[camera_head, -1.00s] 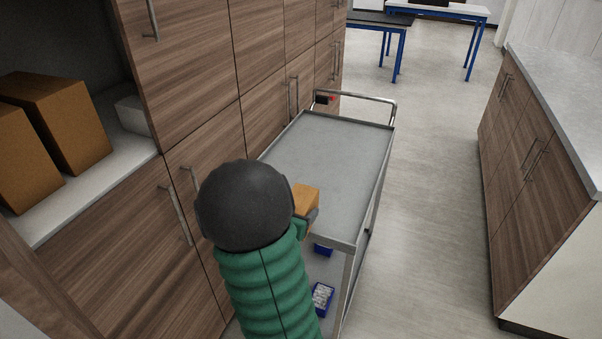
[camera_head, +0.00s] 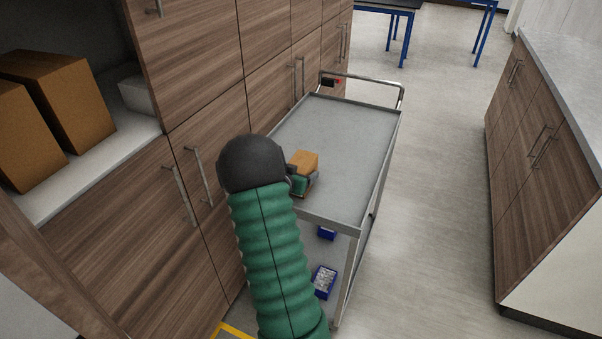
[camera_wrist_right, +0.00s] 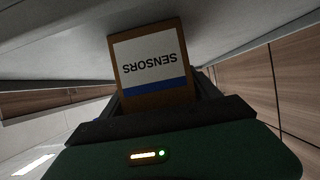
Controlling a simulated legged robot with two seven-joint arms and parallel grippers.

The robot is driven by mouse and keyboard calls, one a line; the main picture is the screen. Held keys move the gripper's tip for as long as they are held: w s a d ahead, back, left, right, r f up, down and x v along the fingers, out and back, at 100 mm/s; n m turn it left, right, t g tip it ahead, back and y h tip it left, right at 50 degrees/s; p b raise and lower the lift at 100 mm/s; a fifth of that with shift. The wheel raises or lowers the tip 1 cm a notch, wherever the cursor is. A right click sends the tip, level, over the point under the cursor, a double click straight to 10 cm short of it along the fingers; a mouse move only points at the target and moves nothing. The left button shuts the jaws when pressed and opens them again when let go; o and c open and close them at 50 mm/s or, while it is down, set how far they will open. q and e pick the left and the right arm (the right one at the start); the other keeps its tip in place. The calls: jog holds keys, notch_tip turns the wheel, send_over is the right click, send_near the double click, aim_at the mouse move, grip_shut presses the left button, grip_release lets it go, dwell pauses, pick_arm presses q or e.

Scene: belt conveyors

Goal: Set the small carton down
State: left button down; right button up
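The small carton (camera_head: 304,161) is orange-brown and sits at the near left part of the grey cart top (camera_head: 345,140). My right gripper (camera_head: 303,182) holds it from the near side, partly hidden behind my dark wrist. In the right wrist view the carton (camera_wrist_right: 152,65) shows a white and blue label reading SENSORS, upside down, between the dark fingers of my right gripper (camera_wrist_right: 160,100). The cart's grey surface lies close to the carton there; I cannot tell if they touch. My left gripper is not in view.
The rest of the cart top is bare, with a raised rim and a handle (camera_head: 362,80) at its far end. Wooden cabinets line the left, with large cartons (camera_head: 62,105) on a shelf. A counter (camera_head: 545,150) stands right.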

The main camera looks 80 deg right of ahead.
jog(key=shift+o, duration=1.2)
jog(key=p+v, duration=0.2)
jog(key=v, duration=1)
jog(key=shift+a, duration=0.1)
